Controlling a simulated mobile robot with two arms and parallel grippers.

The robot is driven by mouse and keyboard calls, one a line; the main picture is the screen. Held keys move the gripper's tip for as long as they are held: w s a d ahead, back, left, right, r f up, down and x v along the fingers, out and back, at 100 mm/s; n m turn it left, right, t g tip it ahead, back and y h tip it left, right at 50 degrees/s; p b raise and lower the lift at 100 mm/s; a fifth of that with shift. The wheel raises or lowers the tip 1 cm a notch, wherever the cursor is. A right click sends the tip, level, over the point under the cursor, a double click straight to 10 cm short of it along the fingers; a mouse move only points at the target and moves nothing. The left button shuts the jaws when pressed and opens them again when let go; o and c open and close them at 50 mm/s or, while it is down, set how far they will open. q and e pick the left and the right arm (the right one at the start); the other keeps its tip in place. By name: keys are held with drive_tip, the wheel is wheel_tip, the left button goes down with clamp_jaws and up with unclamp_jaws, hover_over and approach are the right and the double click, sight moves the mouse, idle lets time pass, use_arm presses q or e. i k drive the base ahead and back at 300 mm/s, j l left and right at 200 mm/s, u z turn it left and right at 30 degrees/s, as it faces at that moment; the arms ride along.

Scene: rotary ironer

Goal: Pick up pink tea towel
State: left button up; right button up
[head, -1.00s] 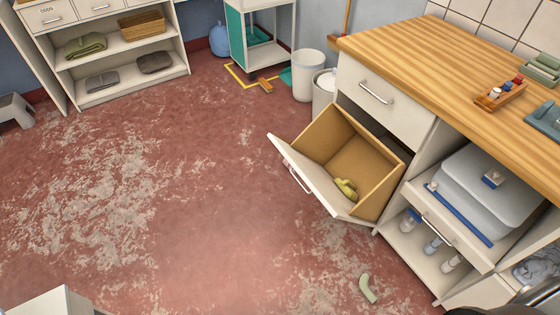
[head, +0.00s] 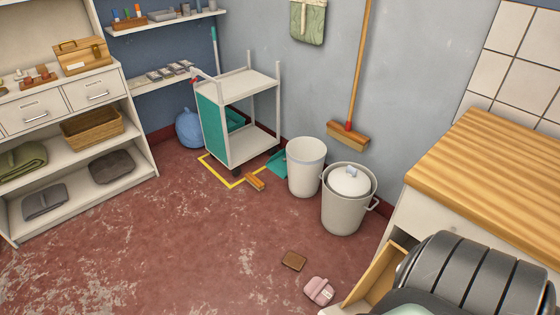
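A small folded pink cloth with pale marks (head: 319,291), which looks like the pink tea towel, lies on the red floor near the bottom of the head view. It is just left of the open tilt-out bin of the wooden-topped counter. Neither gripper is in view. A dark ribbed part, seemingly my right arm, fills the lower right corner and hides part of the counter front. Nothing touches the pink cloth.
A brown flat piece (head: 293,261) lies behind the cloth. A lidded grey bin (head: 347,205), a white bin (head: 306,172) and a trolley (head: 240,155) stand farther back. The wooden counter (head: 490,190) bounds the right. The worn floor (head: 180,245) to the left is open.

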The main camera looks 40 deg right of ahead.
sight(320, 290)
drive_tip(key=i+z, duration=0.2)
drive_tip(key=i, duration=0.4)
drive_tip(key=i+z, duration=0.2)
drive_tip(key=i, duration=0.4)
drive_tip(key=i+j+z, duration=0.2)
drive_tip(key=i, duration=0.35)
drive_tip(key=i+j+z, duration=0.2)
drive_tip(key=i, duration=0.4)
